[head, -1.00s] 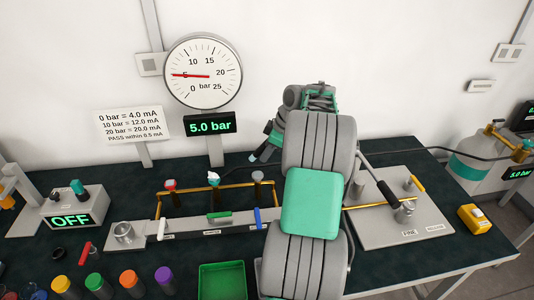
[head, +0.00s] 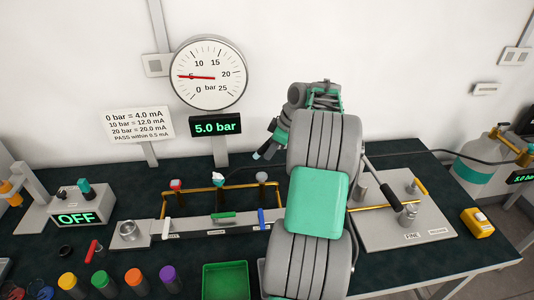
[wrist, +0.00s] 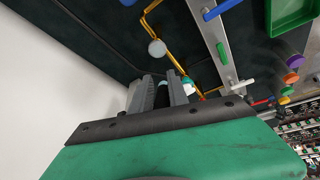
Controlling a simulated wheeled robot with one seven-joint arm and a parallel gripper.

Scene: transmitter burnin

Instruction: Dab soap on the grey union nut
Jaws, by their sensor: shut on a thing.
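The grey union nut (head: 262,177) is the right one of three knobs on the brass pipework in the head view. It also shows in the wrist view (wrist: 157,48), beyond the fingertips. The middle nut (head: 218,179) is teal with white foam on top; the left nut (head: 176,184) is red. My gripper (head: 266,150) is above and behind the grey nut, apart from it, partly hidden by my arm. In the wrist view its fingers (wrist: 162,90) are shut on a dark, slim thing (wrist: 160,82). The thing's far end is unclear, so I cannot tell what it is.
A grey manifold block (head: 200,228) with white, green and blue levers runs below the nuts. A green tray (head: 226,268) and several coloured caps lie in front. A pump plate (head: 385,235) stands to the right. The gauge (head: 209,75) reads about 5 bar.

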